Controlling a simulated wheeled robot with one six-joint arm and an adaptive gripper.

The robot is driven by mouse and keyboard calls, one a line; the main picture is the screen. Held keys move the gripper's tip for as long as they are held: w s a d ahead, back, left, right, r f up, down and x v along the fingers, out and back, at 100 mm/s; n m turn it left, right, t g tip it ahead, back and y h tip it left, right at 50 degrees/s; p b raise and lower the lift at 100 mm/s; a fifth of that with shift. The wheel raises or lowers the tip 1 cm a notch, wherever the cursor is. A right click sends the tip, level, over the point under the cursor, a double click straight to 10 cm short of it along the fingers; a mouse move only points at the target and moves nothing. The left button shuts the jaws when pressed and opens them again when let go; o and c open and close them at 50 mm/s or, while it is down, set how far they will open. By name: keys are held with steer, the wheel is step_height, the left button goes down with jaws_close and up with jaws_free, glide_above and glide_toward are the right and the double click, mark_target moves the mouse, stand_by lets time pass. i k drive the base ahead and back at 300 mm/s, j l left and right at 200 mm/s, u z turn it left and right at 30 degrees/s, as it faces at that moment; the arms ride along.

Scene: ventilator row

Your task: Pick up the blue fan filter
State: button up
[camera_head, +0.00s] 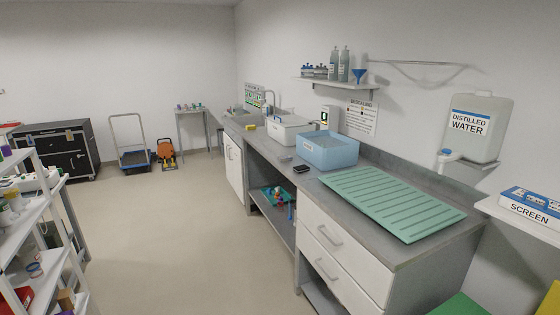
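I cannot pick out a blue fan filter for sure in the head view. My gripper is not in view.
A green ribbed mat (452,216) covers the counter's near end. A small black device (302,169) and a white box (287,134) stand near the basin. A white shelf rack (40,232) stands at left. The floor (178,235) between is clear.

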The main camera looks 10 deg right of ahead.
mark_target(288, 158)
steer(key=i+j+z, duration=0.1)
steer(key=i+j, duration=0.25)
steer(key=i+j+z, duration=0.1)
steer(key=i+j, duration=0.3)
steer(key=i+j+z, duration=0.1)
steer(key=i+j, duration=0.6)
steer(key=j, duration=0.15)
steer(key=i+j+z, duration=0.15)
steer(key=i+j, duration=0.15)
steer(key=i+j+z, duration=0.1)
steer(key=i+j, duration=0.2)
steer(key=j, duration=0.3)
